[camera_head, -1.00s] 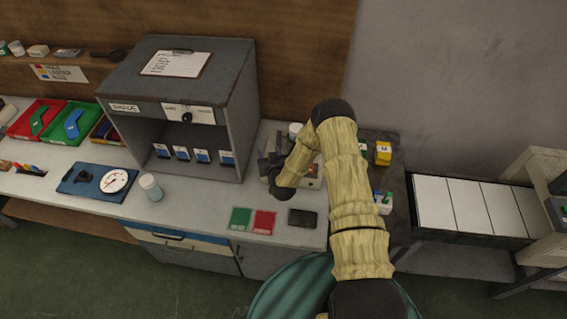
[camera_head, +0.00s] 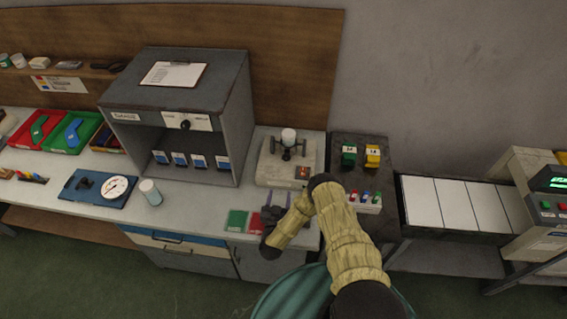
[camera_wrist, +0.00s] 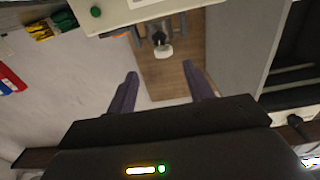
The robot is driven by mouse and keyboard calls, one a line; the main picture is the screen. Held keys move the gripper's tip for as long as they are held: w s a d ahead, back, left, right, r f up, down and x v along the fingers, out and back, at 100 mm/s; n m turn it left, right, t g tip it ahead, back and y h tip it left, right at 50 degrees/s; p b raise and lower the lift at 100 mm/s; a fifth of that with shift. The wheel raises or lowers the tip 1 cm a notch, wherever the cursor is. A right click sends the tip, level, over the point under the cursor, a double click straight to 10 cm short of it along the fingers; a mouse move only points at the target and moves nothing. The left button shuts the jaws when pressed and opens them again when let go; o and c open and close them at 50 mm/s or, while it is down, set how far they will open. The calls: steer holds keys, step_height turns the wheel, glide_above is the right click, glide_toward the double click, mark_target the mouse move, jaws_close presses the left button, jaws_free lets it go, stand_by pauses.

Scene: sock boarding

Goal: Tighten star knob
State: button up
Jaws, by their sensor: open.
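No part is plainly readable as a star knob. A beige fixture (camera_head: 270,178) in the head view carries dark arms, a white round top (camera_head: 288,136) and a small orange-red switch. A dark knob-like piece (camera_head: 85,184) lies on a blue board beside a round gauge. A small black knob (camera_head: 185,124) sits on the cabinet front. My gripper (camera_head: 272,213) is over the front edge of the bench, in front of the fixture and apart from it. In the wrist view my gripper (camera_wrist: 162,88) has its two purple fingers spread with nothing between them.
A grey cabinet (camera_head: 232,110) stands left of the fixture. A white cup (camera_head: 150,192), a green card (camera_head: 236,221) and a red card near my gripper lie on the bench. A dark side table (camera_head: 345,150) with green and yellow pieces stands right. White panels lie further right.

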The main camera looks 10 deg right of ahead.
mark_target(286, 160)
steer(key=b, duration=0.2)
steer(key=w+b, duration=0.1)
steer(key=b, duration=0.2)
steer(key=shift+d+f, duration=0.25)
steer(key=w+b, duration=0.1)
steer(key=b, duration=0.3)
steer(key=shift+b, duration=0.35)
steer(key=b, duration=0.5)
steer(key=shift+w+d, duration=0.2)
steer(key=shift+w, duration=0.1)
steer(key=b+x, duration=0.6)
steer(key=x, duration=0.8)
steer(key=shift+w+d+r, duration=0.1)
steer(key=shift+d+r, duration=0.1)
steer(key=shift+w, duration=0.1)
steer(key=shift+a, duration=0.1)
